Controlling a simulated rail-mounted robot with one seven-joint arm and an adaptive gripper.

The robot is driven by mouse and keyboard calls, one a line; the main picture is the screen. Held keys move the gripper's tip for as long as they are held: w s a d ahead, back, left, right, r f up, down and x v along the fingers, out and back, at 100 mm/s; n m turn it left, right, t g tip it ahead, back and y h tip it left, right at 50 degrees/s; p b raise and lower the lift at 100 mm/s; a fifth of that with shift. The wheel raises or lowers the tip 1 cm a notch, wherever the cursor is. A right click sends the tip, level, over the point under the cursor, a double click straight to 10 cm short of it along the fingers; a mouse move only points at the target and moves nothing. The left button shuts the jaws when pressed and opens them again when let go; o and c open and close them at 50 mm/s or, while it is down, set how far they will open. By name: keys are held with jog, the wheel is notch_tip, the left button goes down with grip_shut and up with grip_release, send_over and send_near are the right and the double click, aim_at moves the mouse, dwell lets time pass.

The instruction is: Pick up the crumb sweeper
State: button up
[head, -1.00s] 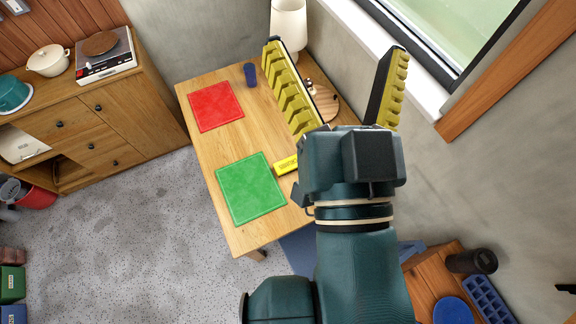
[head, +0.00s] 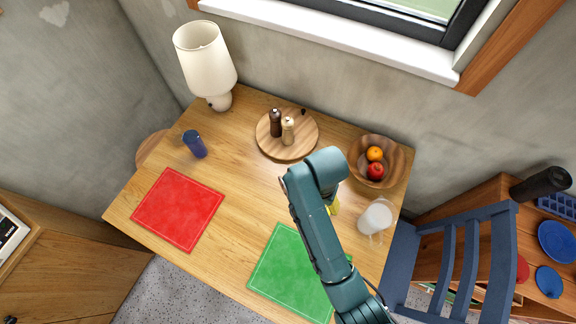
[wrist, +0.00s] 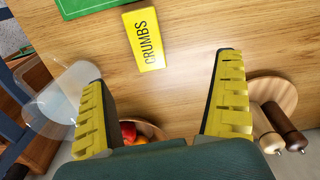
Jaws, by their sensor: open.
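The crumb sweeper (wrist: 146,38) is a yellow block marked CRUMBS. It lies flat on the wooden table (head: 250,193) beside the green mat (wrist: 88,4), in the upper middle of the wrist view. My gripper (wrist: 160,73) is open and empty above the table. Its two yellow-padded fingers stand wide apart, with the sweeper beyond their tips in the picture, between them and touching neither. In the head view my arm hides most of the gripper and sweeper. A small yellow patch shows beside the arm; I cannot tell which it belongs to.
A clear jug (head: 375,218) and a wooden fruit bowl (head: 363,158) stand near the arm. A round board (head: 268,147) holds two mills. A lamp (head: 207,62), blue cup (head: 195,144) and red mat (head: 178,210) are farther left. A blue chair (head: 452,262) stands at right.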

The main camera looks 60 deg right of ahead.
jog(key=shift+m, duration=0.3)
jog(key=s+f+b, duration=0.1)
jog(key=f, duration=0.3)
jog(key=s+d+f+b, duration=0.1)
jog(key=f, duration=0.3)
jog(key=s+f+b, duration=0.1)
jog(key=f, duration=0.3)
jog(key=shift+s+d+f, duration=0.1)
jog(key=shift+s+d, duration=0.05)
jog(key=shift+s, duration=0.05)
jog(key=f, duration=0.3)
jog(key=f+b, duration=0.1)
jog(key=f, duration=0.1)
jog(key=shift+w+d+f, duration=0.2)
jog(key=shift+d+f, duration=0.05)
jog(key=shift+f, duration=0.1)
jog(key=shift+r, duration=0.1)
jog(key=c, duration=1.4)
jog(key=shift+o, duration=0.2)
notch_tip(320, 180, up, 10)
jog(key=shift+p, duration=0.85)
